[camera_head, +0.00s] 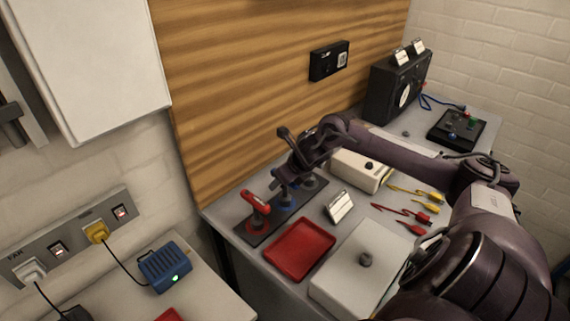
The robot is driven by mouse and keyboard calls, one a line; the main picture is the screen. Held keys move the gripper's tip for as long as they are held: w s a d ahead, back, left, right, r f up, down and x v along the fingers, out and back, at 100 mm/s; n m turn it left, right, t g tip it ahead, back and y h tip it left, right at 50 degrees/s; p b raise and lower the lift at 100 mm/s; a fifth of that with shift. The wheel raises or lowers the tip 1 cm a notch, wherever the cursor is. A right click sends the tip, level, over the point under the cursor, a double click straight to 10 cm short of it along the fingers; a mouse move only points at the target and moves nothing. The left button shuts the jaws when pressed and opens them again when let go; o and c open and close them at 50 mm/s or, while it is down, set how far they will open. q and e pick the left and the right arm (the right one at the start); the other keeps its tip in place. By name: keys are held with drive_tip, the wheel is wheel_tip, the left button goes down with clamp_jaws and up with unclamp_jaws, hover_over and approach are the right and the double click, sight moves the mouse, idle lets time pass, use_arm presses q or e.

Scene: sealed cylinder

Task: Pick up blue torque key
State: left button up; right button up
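The blue torque key (286,198) stands in the dark rack (262,236) on the bench, between a red key (257,204) on its left and a grey round piece (312,182) on its right. Its upper part is largely hidden by my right gripper (280,168). That gripper reaches in from the right and is over the blue key, close to it. I cannot tell whether its fingers touch the key or whether they are open or shut. My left gripper is not in view.
A red tray (300,249), a small sign (339,206) and a white lidded box (350,272) stand in front of the rack. Red and yellow leads (412,213) lie at right. A wooden panel (260,90) rises behind.

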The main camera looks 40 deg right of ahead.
clamp_jaws()
idle(0.3)
drive_tip(key=shift+r, duration=0.1)
drive_tip(key=shift+w+d+r, duration=0.1)
drive_tip(key=shift+r, duration=0.35)
wheel_tip(320, 180, up, 11)
drive_tip(key=shift+f+b, duration=0.1)
drive_tip(key=shift+b, duration=0.85)
wheel_tip(320, 180, up, 8)
drive_tip(key=p, duration=0.3)
